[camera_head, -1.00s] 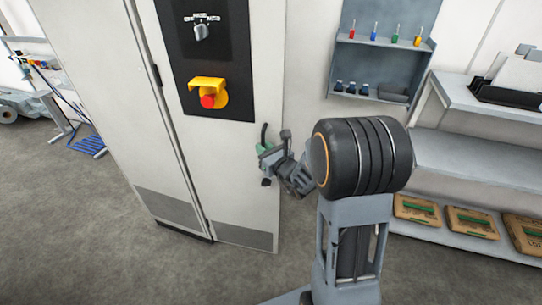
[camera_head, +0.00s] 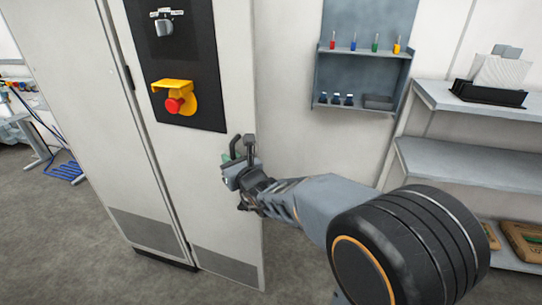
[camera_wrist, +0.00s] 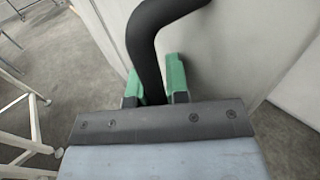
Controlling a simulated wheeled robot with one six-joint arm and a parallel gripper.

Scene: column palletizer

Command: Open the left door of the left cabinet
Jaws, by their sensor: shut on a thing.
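The light-grey cabinet door with a black control panel (camera_head: 215,215) stands at centre left in the head view. A plain grey cabinet face (camera_head: 75,110) adjoins it on the left, with a hinge between. A dark curved handle (camera_head: 235,145) sits near the panelled door's right edge. My gripper (camera_head: 230,172) is shut on this handle. In the wrist view, the handle (camera_wrist: 148,45) passes between the green fingertips of my gripper (camera_wrist: 156,82). The handle's lower part is hidden by the gripper. I cannot tell how far the panelled door stands from its frame.
A red emergency stop (camera_head: 175,104) with a yellow guard and a padlock (camera_head: 164,28) are on the panel. A wall rack (camera_head: 365,60) hangs behind. Grey shelves (camera_head: 470,155) stand at right, close to my arm. Bare floor (camera_head: 60,240) lies at left.

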